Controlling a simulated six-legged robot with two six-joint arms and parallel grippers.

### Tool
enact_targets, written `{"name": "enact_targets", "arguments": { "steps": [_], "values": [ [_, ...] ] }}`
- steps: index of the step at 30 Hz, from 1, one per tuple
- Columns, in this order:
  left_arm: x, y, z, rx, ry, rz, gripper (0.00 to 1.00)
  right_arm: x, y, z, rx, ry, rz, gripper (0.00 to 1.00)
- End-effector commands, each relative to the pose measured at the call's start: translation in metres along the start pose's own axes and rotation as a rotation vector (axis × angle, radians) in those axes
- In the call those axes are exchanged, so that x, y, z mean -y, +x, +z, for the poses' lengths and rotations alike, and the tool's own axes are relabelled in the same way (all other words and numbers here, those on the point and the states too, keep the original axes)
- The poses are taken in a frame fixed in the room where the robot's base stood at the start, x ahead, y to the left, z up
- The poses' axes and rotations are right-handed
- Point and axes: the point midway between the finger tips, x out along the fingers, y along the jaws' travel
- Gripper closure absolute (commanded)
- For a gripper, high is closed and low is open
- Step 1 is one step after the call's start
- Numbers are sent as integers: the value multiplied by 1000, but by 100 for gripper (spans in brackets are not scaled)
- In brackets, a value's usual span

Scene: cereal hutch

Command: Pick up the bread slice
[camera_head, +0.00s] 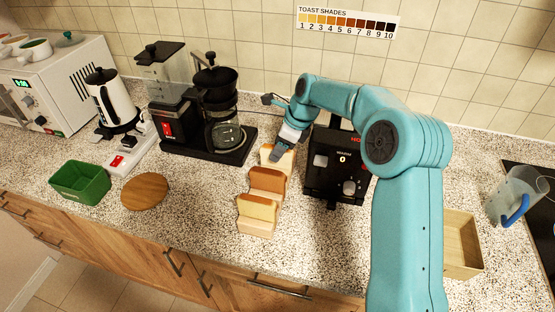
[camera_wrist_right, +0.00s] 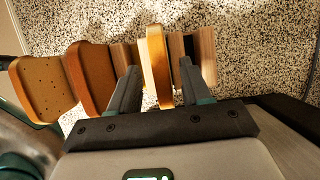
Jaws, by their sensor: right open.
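Three bread slices stand upright in a row in a pale wooden rack (camera_head: 255,229). The front slice (camera_head: 257,208) is golden tan, the middle slice (camera_head: 267,181) is browner, and the back slice (camera_head: 268,153) is pale. My right gripper (camera_head: 280,154) is down at the back slice and partly covers it. In the right wrist view the pale slice (camera_wrist_right: 157,50) stands edge-on between my two open fingers, with gaps visible at its sides. The brown slice (camera_wrist_right: 90,72) and tan slice (camera_wrist_right: 44,88) are left of the fingers. My left gripper is not in view.
A black toaster (camera_head: 322,178) stands just right of the rack, close to my right arm. A coffee maker (camera_head: 215,120) stands behind left. A round wooden board (camera_head: 145,191) and green bin (camera_head: 80,183) are left. A wooden box (camera_head: 462,245) and a clear jug (camera_head: 512,195) are right.

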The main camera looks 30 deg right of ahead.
Motion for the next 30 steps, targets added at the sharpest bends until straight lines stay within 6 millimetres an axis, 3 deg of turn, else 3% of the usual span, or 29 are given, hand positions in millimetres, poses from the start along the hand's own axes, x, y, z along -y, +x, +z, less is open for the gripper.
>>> {"name": "enact_targets", "arguments": {
  "steps": [4,11,15,25,30],
  "values": [
    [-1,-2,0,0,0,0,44,1,15,0,-1,0,1,52],
    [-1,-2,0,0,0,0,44,1,16,0,0,0,-1,52],
    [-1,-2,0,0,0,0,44,1,16,0,0,0,0,93],
    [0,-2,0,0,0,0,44,1,16,0,-1,0,1,92],
    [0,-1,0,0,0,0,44,1,5,5,1,-1,-1,92]
  ]
}}
